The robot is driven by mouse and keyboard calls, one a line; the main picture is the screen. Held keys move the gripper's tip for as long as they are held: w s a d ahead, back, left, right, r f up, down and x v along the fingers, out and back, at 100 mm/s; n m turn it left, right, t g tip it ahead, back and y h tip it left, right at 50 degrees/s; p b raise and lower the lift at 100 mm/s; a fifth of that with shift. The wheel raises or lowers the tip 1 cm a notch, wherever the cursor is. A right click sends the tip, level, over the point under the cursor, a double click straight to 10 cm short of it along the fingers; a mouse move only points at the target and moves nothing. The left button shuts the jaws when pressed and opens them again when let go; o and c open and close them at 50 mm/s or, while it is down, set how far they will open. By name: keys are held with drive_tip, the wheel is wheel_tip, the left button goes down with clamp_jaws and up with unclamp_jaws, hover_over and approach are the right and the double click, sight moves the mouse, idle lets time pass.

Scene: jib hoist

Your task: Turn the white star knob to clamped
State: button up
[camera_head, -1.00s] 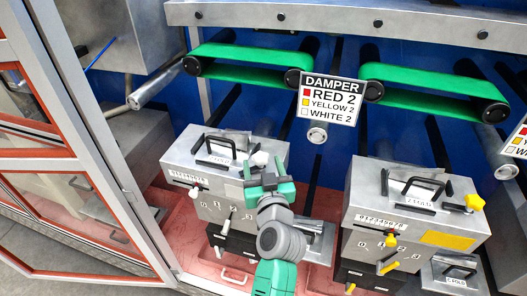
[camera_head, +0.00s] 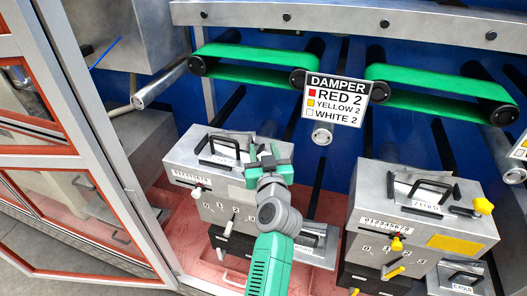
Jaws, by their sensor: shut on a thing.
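My gripper (camera_head: 264,156) is at the upper right corner of the left grey metal box (camera_head: 240,203), the one with white fittings. It is shut on the white star knob, which its fingers and body hide now. One finger points up at the left of the grip and the other lies to the right. On the box front, a white-tipped lever (camera_head: 230,222) sits by a 0, 1, 2 scale; its exact setting is too small to read.
A similar box (camera_head: 400,225) with yellow fittings and a yellow star knob (camera_head: 483,206) stands at the right. A damper sign (camera_head: 336,99) hangs above, between green belts (camera_head: 440,90). A red-framed glass door (camera_head: 85,150) stands open at the left.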

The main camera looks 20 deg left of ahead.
drive_tip(key=shift+r+p, duration=0.2)
drive_tip(key=shift+p, duration=0.15)
drive_tip(key=r+m+t+h+p, duration=0.1)
drive_tip(key=m+h+p, duration=0.1)
drive_tip(key=p, duration=0.6)
drive_tip(key=shift+r+h, duration=0.15)
drive_tip(key=shift+h, duration=0.45)
drive_tip(key=m+t+h+p, duration=0.1)
drive_tip(key=m+h+p, duration=0.1)
drive_tip(key=p, duration=0.3)
drive_tip(key=shift+d+f+m+h+p, duration=0.15)
drive_tip(key=shift+m+h+p, duration=0.25)
drive_tip(key=shift+h+p, duration=0.5)
drive_tip(key=shift+w+d+f+m+h+p, duration=0.1)
drive_tip(key=shift+f+m+h+p, duration=0.2)
drive_tip(key=shift+h, duration=0.3)
drive_tip(key=shift+d+f+m+h+p, duration=0.1)
drive_tip(key=shift+f+m+h, duration=0.1)
drive_tip(key=shift+m+h, duration=0.3)
drive_tip(key=h, duration=0.1)
drive_tip(key=m+h, duration=0.1)
drive_tip(key=shift+d+f+m+h+b, duration=0.15)
drive_tip(key=shift+f+m+h+b, duration=0.15)
drive_tip(key=shift+b, duration=0.1)
drive_tip(key=shift+d+m+h, duration=0.1)
drive_tip(key=shift+m+h, duration=0.2)
drive_tip(key=shift+h, duration=0.3)
drive_tip(key=shift+d+h+b, duration=0.1)
drive_tip(key=shift+h+b, duration=0.2)
drive_tip(key=shift+b, duration=0.05)
